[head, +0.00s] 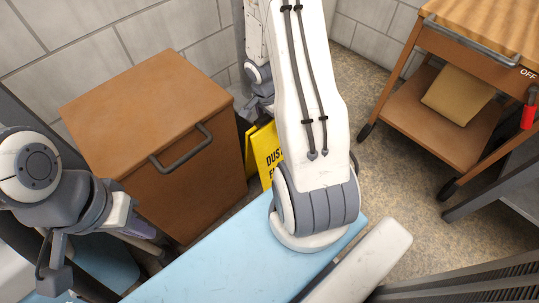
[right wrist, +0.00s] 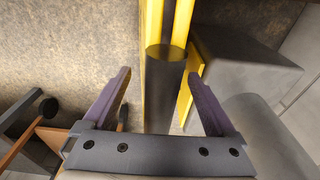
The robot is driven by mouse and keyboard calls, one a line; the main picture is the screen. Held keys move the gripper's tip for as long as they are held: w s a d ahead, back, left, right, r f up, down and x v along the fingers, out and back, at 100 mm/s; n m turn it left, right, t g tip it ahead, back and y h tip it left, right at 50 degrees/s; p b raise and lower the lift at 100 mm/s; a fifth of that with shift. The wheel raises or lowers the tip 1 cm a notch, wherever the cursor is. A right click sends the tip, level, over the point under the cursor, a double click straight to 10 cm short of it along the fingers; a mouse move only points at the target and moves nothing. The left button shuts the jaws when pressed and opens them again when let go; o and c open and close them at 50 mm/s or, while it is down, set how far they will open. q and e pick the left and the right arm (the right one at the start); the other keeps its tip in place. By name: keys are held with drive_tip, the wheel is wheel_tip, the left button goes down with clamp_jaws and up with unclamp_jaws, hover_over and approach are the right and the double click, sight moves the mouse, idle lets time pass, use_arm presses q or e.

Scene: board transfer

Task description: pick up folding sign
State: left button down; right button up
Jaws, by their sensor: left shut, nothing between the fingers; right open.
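The yellow folding sign (head: 266,154) stands on the floor beside the brown cabinet, partly hidden behind my right arm; black lettering shows on it. In the right wrist view its yellow panels (right wrist: 153,22) meet a dark grey grip piece (right wrist: 165,95). My right gripper (right wrist: 160,77) is open, its two purple fingers on either side of the grip piece, with gaps visible on both sides. In the head view the right fingers are hidden behind the arm. My left gripper (head: 143,240) is shut and empty at the lower left, in front of the cabinet, far from the sign.
The brown cabinet (head: 140,110) with a grey handle stands left of the sign. A wooden cart (head: 440,125) with a tan box (head: 458,94) on its lower shelf stands at right. A light blue surface (head: 220,265) lies in front. Floor (head: 400,180) is clear between arm and cart.

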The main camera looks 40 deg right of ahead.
drive_tip(key=shift+f+b, duration=0.25)
drive_tip(key=shift+b, duration=0.2)
idle(0.5)
clamp_jaws()
